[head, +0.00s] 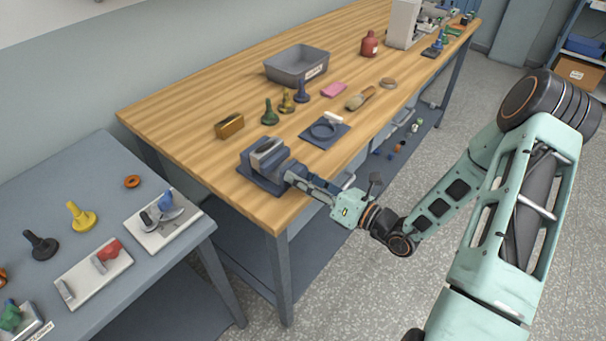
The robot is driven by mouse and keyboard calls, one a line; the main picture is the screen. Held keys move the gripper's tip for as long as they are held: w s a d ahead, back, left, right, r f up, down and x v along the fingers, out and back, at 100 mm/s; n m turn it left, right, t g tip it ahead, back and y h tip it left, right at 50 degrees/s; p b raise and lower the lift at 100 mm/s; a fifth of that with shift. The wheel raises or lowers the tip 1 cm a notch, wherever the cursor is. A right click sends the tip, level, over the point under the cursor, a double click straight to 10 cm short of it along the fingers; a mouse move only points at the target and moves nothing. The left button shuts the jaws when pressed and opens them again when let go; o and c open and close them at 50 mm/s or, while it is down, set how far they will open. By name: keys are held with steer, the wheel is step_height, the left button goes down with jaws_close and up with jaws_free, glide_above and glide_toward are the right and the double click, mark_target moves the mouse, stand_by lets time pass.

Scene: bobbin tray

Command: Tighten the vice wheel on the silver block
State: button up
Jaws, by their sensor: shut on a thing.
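The blue-grey vice (260,178) stands near the front left corner of the wooden workbench. The silver block (267,149) sits at the top of the vice, between its jaws as far as I can see. My gripper (296,178) reaches in from the right, low at the vice's right side, and is shut on the vice wheel. The fingers hide nearly all of the wheel, so its turn cannot be read. Any gap between jaws and block is too small to tell.
On the workbench (180,133), a brass-coloured block (229,126), several bobbin-like pegs, a dark mat (325,131) with a ring and a grey bin (297,66) stand behind the vice. A lower grey table (115,185) with fixtures is at left. The floor at right is clear.

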stand_by(0.4)
steer(key=o, duration=1.2)
steer(key=shift+c, duration=0.2)
steer(key=v, duration=1.2)
